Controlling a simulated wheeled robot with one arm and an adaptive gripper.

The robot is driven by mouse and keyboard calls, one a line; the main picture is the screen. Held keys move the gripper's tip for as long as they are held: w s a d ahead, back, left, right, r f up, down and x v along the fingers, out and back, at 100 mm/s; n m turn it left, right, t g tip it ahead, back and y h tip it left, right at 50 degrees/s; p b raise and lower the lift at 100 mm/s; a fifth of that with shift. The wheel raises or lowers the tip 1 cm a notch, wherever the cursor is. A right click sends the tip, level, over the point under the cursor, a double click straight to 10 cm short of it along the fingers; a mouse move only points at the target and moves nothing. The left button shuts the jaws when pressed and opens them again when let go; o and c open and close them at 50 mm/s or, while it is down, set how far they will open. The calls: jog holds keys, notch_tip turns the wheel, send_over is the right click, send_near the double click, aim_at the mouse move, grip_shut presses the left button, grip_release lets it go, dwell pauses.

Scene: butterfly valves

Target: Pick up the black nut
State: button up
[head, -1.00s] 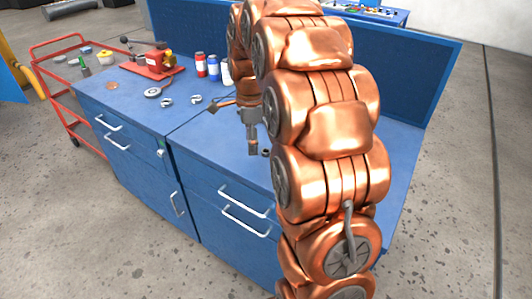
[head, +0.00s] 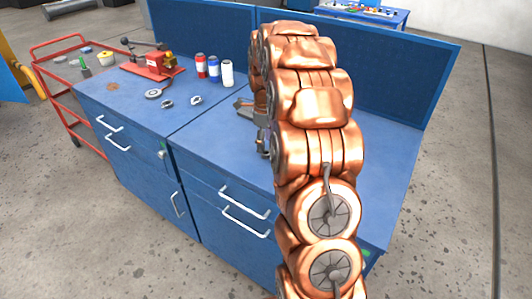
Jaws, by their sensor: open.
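My gripper (head: 261,147) is low over the blue workbench (head: 215,135), on its right section near the front edge. Its jaws are small in the head view and partly covered by my copper-coloured arm; they are open. I cannot make out the black nut clearly now. A small dark piece showed on the bench top at about this spot a second ago, and my gripper and arm now cover that area. I cannot tell whether the fingers are around it or above it.
Two silver rings (head: 167,103) (head: 196,100) and a round grey disc (head: 153,94) lie on the bench left of my gripper. A red valve fixture (head: 152,67), red (head: 200,66), blue (head: 214,68) and white (head: 227,73) bottles stand behind. A red cart (head: 62,78) is left.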

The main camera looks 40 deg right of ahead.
jog(key=shift+f+p, duration=0.65)
jog(key=shift+f, duration=1.3)
grip_shut()
